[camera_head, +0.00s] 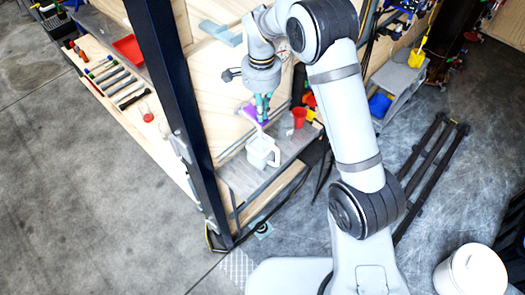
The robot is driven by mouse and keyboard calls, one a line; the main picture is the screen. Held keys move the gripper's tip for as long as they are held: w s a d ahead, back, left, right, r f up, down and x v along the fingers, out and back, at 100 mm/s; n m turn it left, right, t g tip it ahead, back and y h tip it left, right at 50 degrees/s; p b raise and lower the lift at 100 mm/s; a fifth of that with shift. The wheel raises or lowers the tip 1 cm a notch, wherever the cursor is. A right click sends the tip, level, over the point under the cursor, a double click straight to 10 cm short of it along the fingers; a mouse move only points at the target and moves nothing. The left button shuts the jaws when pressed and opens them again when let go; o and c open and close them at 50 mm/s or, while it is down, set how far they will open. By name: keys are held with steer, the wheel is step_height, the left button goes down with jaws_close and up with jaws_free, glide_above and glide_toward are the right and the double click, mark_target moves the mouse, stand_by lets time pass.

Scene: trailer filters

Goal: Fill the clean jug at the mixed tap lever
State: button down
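A white jug (261,152) with an angular handle stands upright on a narrow grey shelf (240,178). My gripper (262,119) points down just above the jug, its teal fingers close together. A purple item (249,114) shows right beside and behind the fingers; I cannot tell whether they touch it. Whether the fingers are open or shut is too small to tell. I cannot make out a mixed tap lever; the wall behind is partly hidden by my arm.
A red cup (299,117) stands on the shelf to the right of the jug. A dark blue post (170,75) rises left of the shelf. A tool bench (125,95) lies further left. A white bucket (470,271) stands at the lower right. Open floor (75,190) lies at left.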

step_height(320, 180, up, 8)
steer(key=p, duration=0.6)
steer(key=shift+r, duration=0.25)
steer(key=shift+f, duration=0.15)
step_height(320, 180, down, 7)
steer(key=b, duration=0.5)
steer(key=shift+r, duration=0.2)
steer(key=shift+r, duration=0.1)
